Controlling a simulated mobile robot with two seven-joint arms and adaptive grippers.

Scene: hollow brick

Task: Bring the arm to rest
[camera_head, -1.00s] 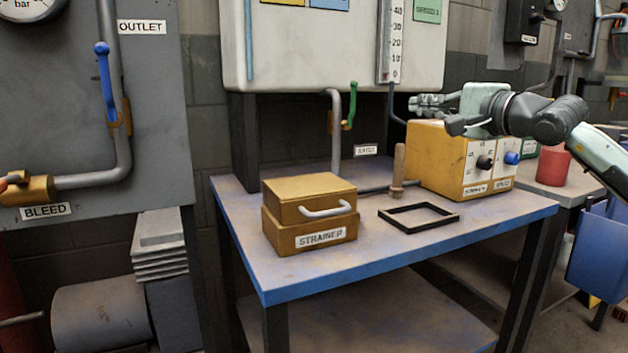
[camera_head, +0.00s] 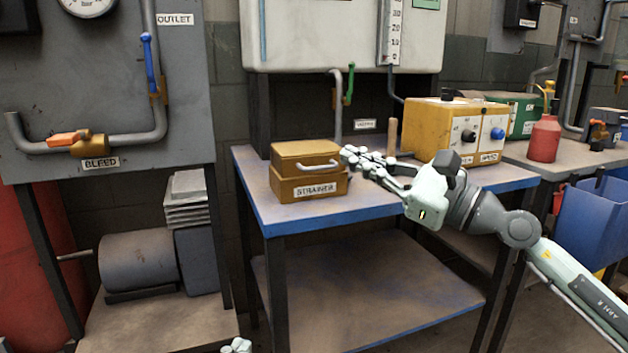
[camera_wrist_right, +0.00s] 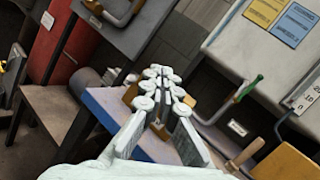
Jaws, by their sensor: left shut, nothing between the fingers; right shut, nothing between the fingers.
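My right arm reaches in from the right in the head view. Its gripper (camera_head: 352,156) is shut and empty, with the fingertips near the right side of the strainer box (camera_head: 308,190). Contact cannot be told. In the right wrist view the same gripper (camera_wrist_right: 158,78) has its fingers together, with part of the ochre box (camera_wrist_right: 130,95) behind them. The box is closed, with a pale handle on its front. Only a small tip of my left gripper (camera_head: 237,346) shows at the bottom edge, shut and empty.
The blue-edged table (camera_head: 262,213) carries the box, an upright wooden handle (camera_head: 392,137) and a yellow control box (camera_head: 430,130). A red bottle (camera_head: 544,138) stands farther right. Pipes with an orange lever (camera_head: 68,138) are at left. The lower shelf (camera_head: 375,290) is clear.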

